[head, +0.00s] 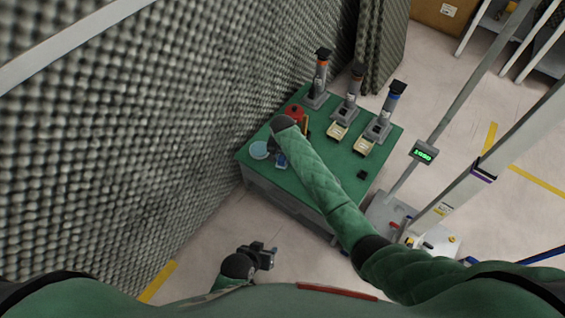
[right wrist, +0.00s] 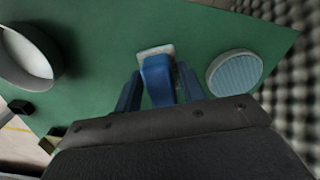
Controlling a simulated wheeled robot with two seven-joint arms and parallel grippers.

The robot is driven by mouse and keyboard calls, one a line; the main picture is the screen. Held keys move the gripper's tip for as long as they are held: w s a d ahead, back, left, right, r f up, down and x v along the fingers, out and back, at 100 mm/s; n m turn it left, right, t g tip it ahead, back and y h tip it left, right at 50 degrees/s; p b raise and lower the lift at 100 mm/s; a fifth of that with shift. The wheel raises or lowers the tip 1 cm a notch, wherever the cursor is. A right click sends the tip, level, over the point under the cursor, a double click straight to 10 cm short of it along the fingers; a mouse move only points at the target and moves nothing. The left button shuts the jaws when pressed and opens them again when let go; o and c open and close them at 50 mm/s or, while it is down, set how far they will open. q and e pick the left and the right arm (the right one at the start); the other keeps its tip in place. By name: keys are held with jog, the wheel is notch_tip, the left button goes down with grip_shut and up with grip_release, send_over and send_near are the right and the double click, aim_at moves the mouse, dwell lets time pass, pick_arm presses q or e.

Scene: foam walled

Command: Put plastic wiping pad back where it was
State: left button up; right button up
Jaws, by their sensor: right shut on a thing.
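My right gripper (right wrist: 158,76) is shut on a blue block-like piece with a pale, flat rectangular base, which looks like the plastic wiping pad (right wrist: 157,53). The pad is over the green tabletop (right wrist: 100,30); I cannot tell whether its base touches the surface. In the head view my right arm reaches over the table, and blue parts show by its wrist near the table's left side. My left gripper (head: 264,256) is low in the head view, off the table, and looks open and empty.
A round, pale blue ribbed dish (right wrist: 235,72) lies to the right of the pad in the wrist view. Several upright devices (head: 352,95) stand at the table's back. A grey foam wall (head: 150,130) borders the table's left.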

aim_at(282, 162)
notch_tip(282, 162, down, 3)
jog(key=shift+f, duration=0.15)
jog(key=o, duration=0.9)
